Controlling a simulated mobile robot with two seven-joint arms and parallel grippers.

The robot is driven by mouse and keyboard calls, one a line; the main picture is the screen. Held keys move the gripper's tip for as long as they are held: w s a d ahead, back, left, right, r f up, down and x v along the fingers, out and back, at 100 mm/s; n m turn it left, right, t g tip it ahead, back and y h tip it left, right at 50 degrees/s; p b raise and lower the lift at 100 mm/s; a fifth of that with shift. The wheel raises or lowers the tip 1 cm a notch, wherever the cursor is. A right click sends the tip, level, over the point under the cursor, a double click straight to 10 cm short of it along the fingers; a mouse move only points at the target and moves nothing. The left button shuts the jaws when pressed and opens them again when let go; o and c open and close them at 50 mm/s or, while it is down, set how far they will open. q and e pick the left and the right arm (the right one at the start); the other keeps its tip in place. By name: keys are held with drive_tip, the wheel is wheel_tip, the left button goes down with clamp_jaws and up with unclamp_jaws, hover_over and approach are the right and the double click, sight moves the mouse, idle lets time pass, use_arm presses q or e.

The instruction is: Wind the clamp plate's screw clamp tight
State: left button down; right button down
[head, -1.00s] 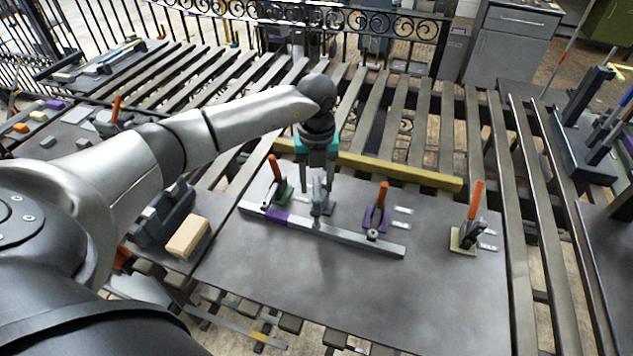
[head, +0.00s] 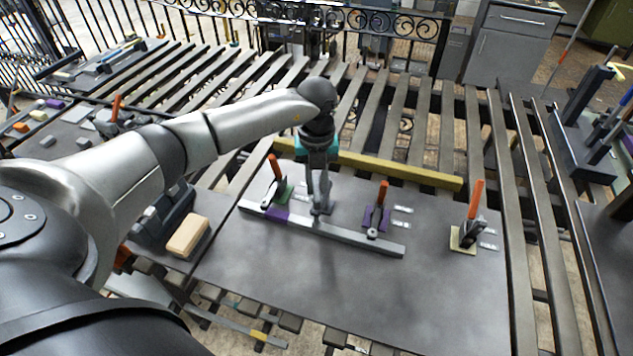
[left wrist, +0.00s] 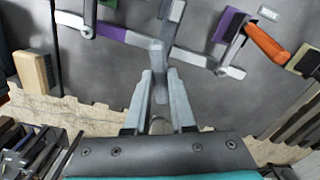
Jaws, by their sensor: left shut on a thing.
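The grey clamp plate (head: 300,279) lies flat on the slatted table. The grey screw clamp (head: 324,208) stands at the bar's far side, between a green-based clamp (head: 280,188) and a purple-based clamp (head: 377,216), both with orange handles. A long grey bar (head: 350,237) with a purple section runs along these clamps. My left gripper (head: 321,192) points down over the screw clamp and is shut on its upper part. My right gripper is out of view.
A tan-based clamp (head: 466,237) with an orange handle stands at the plate's right. A yellow bar (head: 390,172) lies along the plate's far edge. A wooden block (head: 188,236) sits to the left. The plate's front half is clear.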

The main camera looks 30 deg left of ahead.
sight(317, 187)
use_arm(q)
drive_tip(key=shift+m, duration=0.4)
drive_tip(key=m+b, duration=0.2)
drive_tip(key=m, duration=0.2)
drive_tip(key=shift+m+b, duration=0.75)
drive_tip(key=shift+m, duration=1.55)
drive_tip(key=shift+r, duration=0.1)
drive_tip(key=shift+w, duration=0.1)
drive_tip(key=c, duration=0.8)
unclamp_jaws()
drive_tip(key=shift+o, duration=0.2)
wheel_tip(317, 187, up, 15)
drive_tip(key=shift+b, duration=0.35)
